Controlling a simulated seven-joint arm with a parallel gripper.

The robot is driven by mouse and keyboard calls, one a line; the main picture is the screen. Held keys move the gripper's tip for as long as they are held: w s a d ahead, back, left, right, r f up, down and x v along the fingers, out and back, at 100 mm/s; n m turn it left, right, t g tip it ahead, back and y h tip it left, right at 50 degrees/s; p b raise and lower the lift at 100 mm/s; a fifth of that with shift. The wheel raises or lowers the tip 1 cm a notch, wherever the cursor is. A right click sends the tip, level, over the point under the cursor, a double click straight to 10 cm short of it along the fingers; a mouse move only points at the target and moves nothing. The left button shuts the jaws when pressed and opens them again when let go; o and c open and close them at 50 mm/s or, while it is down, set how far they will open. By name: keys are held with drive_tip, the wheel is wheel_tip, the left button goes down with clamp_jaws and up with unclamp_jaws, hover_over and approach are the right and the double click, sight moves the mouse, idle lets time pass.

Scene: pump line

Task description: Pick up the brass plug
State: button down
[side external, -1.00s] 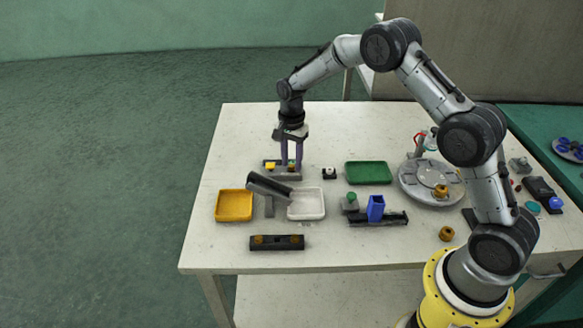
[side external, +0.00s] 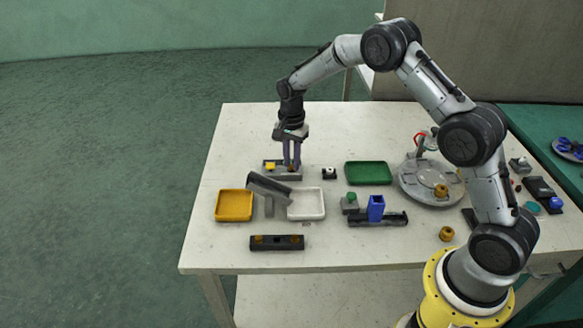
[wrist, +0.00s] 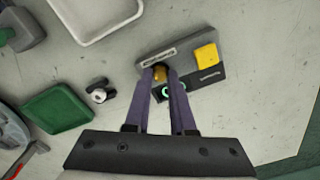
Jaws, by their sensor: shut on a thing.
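My gripper (side external: 291,166) has purple fingers and points down at the grey block (side external: 272,177) at the far side of the table. In the wrist view the fingertips (wrist: 161,72) are shut on the brass plug (wrist: 160,74), a small gold-brown piece mostly hidden between them. The plug is at the grey block (wrist: 150,57); I cannot tell whether it is seated or lifted. A yellow square part (wrist: 207,57) is on the same block beside my fingers, with a green lit ring (wrist: 179,88) nearby.
A grey tilted chute (side external: 268,187) stands just in front, near a white tray (side external: 306,204) and a yellow tray (side external: 234,205). A green tray (side external: 368,172) and small black-and-white part (side external: 329,173) lie to the right.

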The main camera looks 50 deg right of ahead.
sight(292, 165)
drive_tip(key=shift+r, duration=0.7)
idle(0.3)
drive_tip(key=shift+r, duration=2.2)
